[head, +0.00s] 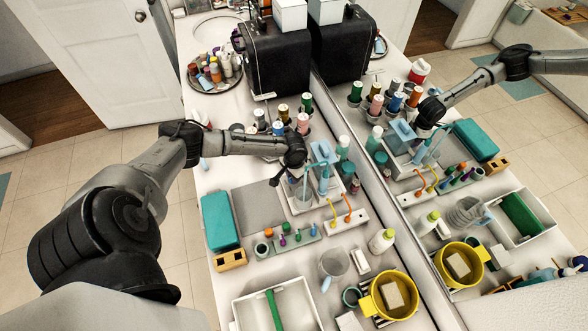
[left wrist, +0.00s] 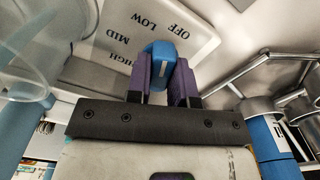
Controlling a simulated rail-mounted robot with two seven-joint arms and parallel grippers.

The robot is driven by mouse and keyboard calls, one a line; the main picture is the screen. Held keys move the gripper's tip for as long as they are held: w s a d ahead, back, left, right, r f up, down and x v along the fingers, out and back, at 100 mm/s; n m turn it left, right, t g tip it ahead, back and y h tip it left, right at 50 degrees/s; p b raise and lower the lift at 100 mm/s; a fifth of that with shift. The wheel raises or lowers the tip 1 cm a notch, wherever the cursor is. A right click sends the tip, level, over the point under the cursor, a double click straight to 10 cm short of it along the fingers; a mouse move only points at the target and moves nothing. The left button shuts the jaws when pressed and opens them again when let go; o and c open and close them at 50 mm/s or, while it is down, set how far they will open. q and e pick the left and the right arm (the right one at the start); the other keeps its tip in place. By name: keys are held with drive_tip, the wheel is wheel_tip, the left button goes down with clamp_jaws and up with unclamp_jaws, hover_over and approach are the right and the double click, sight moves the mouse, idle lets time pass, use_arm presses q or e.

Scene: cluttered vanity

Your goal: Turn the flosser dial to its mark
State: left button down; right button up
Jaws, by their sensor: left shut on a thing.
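The flosser (head: 323,152) is a light blue and white unit on a pale base in the middle of the counter, partly hidden by my left arm. Its blue dial (left wrist: 158,62) has a white line on its face and sits on a white panel (left wrist: 190,28) lettered OFF, LOW, MID and HIGH. My left gripper (left wrist: 163,88) is shut on the dial, with one purple finger pad on each side. In the head view the left gripper (head: 284,174) is beside the flosser, and the dial is hidden. Which word the white line points to I cannot tell. My right gripper is not in view.
A clear cup (left wrist: 25,40) is close on the left in the wrist view. A wire rack (left wrist: 275,75) is on the right. A teal box (head: 220,220), cable holder (head: 342,219) and yellow pot (head: 392,297) stand nearby. The mirror on the right repeats the counter and arm.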

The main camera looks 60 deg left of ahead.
use_arm(q)
drive_tip(key=n+p, duration=0.3)
drive_tip(key=shift+r+p, duration=0.2)
drive_tip(key=shift+p, duration=0.15)
drive_tip(key=shift+f+n+p, duration=0.1)
drive_tip(key=shift+n+p, duration=0.45)
drive_tip(key=shift+n, duration=0.25)
drive_tip(key=c, duration=1)
unclamp_jaws()
wheel_tip(320, 180, up, 14)
drive_tip(key=shift+f+b, duration=0.15)
drive_tip(key=shift+b, duration=0.2)
